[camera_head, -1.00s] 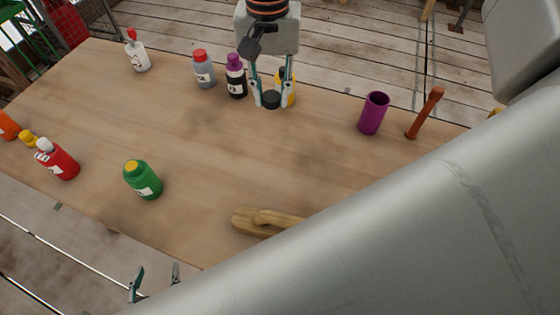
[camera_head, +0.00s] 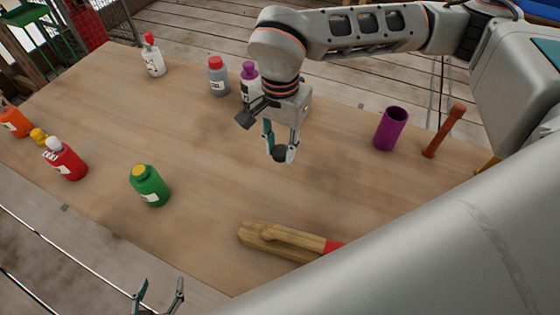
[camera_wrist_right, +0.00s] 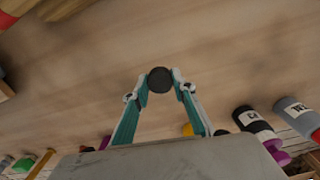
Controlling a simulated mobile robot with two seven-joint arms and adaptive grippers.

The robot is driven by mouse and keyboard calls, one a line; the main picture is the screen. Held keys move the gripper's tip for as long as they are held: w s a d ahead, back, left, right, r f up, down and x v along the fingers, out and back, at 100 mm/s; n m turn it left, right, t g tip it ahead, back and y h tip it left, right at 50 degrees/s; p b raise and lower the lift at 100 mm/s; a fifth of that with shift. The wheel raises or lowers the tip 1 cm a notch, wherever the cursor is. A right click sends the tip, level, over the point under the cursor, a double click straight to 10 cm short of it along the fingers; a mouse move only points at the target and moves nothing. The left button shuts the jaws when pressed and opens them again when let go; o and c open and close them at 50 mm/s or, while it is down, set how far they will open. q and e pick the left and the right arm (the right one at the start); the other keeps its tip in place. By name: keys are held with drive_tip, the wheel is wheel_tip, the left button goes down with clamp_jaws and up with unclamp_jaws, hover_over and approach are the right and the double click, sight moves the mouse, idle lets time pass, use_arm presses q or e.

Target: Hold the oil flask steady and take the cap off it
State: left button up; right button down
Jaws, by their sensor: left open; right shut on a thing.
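My right gripper (camera_head: 279,150) is shut on a small dark round thing (camera_head: 280,154), held over the middle of the table. The wrist view shows this dark disc (camera_wrist_right: 160,80) between both fingertips. I cannot tell if it is a cap. My left gripper (camera_head: 160,296) is open and empty at the bottom edge, off the front of the table. Which bottle is the oil flask is unclear, as labels are too small to read. A green bottle with a yellow cap (camera_head: 150,188) stands nearest the left gripper. A grey bottle with a red cap (camera_head: 218,78) stands at the back.
A purple-capped bottle (camera_head: 249,83) is partly hidden by my right arm. A white bottle (camera_head: 152,60), a red bottle (camera_head: 68,162) and an orange bottle (camera_head: 14,121) stand left. A purple cup (camera_head: 390,130), an orange-brown rod (camera_head: 443,132) and a wooden tool (camera_head: 285,240) are right and front.

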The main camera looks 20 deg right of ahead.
sight(280, 170)
drive_tip(key=shift+f, duration=2.8)
drive_tip(key=shift+f, duration=0.2)
drive_tip(key=c, duration=1.7)
unclamp_jaws()
wheel_tip(280, 170, up, 12)
drive_tip(key=shift+r, duration=0.2)
drive_tip(key=shift+s, duration=0.1)
